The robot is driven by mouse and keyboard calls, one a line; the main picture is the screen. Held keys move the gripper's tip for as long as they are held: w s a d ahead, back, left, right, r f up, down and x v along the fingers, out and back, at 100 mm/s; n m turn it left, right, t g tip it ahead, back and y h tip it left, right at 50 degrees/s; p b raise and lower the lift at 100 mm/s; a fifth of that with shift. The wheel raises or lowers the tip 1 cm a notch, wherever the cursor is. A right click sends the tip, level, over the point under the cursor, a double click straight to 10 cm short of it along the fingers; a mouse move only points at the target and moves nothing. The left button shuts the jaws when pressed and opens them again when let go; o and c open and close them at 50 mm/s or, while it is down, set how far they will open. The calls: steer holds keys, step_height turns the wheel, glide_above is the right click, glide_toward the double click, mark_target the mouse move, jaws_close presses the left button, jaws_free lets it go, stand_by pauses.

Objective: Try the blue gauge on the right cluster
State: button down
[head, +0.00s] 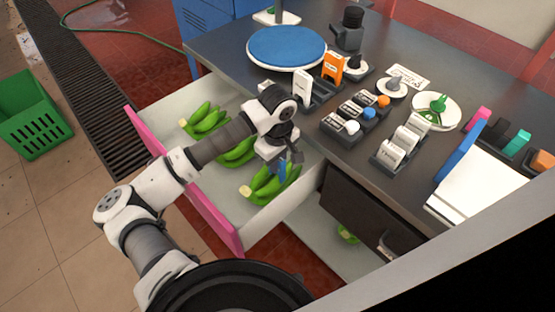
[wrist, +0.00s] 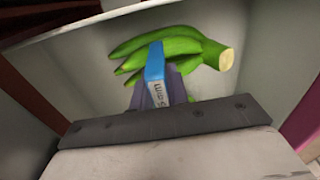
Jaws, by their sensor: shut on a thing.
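The open drawer (head: 224,208) with a pink front holds three clusters of green bananas: a left cluster (head: 203,121), a middle cluster (head: 237,152) and a right cluster (head: 262,188). My gripper (head: 284,163) is over the right cluster, shut on the blue gauge (head: 281,172). In the wrist view the blue gauge (wrist: 155,62) points away from the gripper and overlaps the fingers of the right cluster (wrist: 182,47). Printing ending in "mm" shows on the gauge. I cannot tell whether its tip touches the bananas. The gripper fingers are partly hidden behind the palm edge.
The counter right of the drawer carries a blue round scale (head: 287,47), an orange block (head: 333,67), a button box (head: 354,120), white tags in a rack (head: 401,144) and a clipboard (head: 482,190). A lower drawer (head: 318,232) holds more green fruit. A green crate (head: 33,115) stands left.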

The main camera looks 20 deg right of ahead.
steer(key=shift+f+b, duration=2.1)
steer(key=shift+b, duration=0.5)
stand_by(1.4)
steer(key=shift+r, duration=0.1)
stand_by(0.4)
steer(key=shift+r+p, duration=1.6)
steer(key=shift+r, duration=2.6)
